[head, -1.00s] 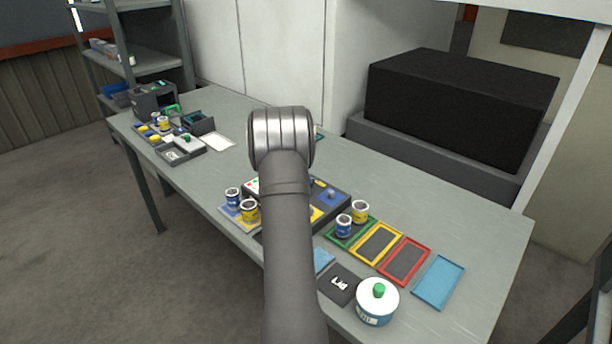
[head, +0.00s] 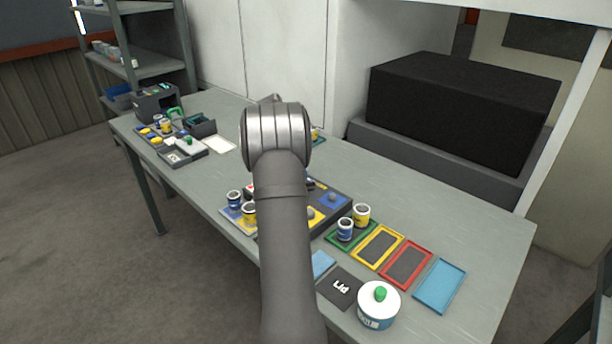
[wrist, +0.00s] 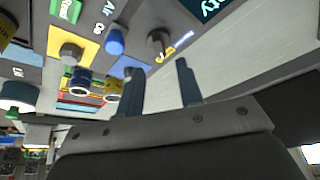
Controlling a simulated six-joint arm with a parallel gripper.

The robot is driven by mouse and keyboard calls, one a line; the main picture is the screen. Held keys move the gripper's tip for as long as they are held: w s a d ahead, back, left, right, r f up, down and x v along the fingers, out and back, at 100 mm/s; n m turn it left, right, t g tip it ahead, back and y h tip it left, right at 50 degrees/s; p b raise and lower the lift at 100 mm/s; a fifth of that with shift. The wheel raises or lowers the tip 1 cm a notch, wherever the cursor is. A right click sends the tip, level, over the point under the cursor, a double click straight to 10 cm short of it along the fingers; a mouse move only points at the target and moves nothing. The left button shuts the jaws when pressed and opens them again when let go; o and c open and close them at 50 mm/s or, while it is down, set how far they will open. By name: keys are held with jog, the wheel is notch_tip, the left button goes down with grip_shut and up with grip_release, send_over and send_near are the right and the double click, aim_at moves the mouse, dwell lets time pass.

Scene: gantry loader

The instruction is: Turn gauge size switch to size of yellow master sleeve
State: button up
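My gripper (wrist: 156,68) is open and empty in the wrist view, its two dark fingers apart below a control panel (wrist: 135,18). A dark knob (wrist: 160,40) beside small yellow and blue lettering is just past the fingertips. A blue button (wrist: 115,42) and a grey knob (wrist: 72,52) are to its left. I cannot tell which control is the gauge size switch or its setting. In the head view my arm hides the gripper and part of the panel (head: 343,204). Yellow sleeves (head: 361,213) (head: 249,211) stand beside blue ones (head: 345,229) (head: 234,198); which is the master is unclear.
Green (head: 333,240), yellow (head: 377,266) and red (head: 427,258) framed trays and a blue tray (head: 439,286) line the right of the bench. A white-lidded pot (head: 379,306) stands at the front. More parts and boxes (head: 157,102) occupy the far left end.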

jog(key=v, duration=1.1)
jog(key=shift+r, duration=0.2)
jog(key=x, duration=1.7)
jog(key=shift+d+f, duration=0.1)
jog(key=shift+f, duration=0.1)
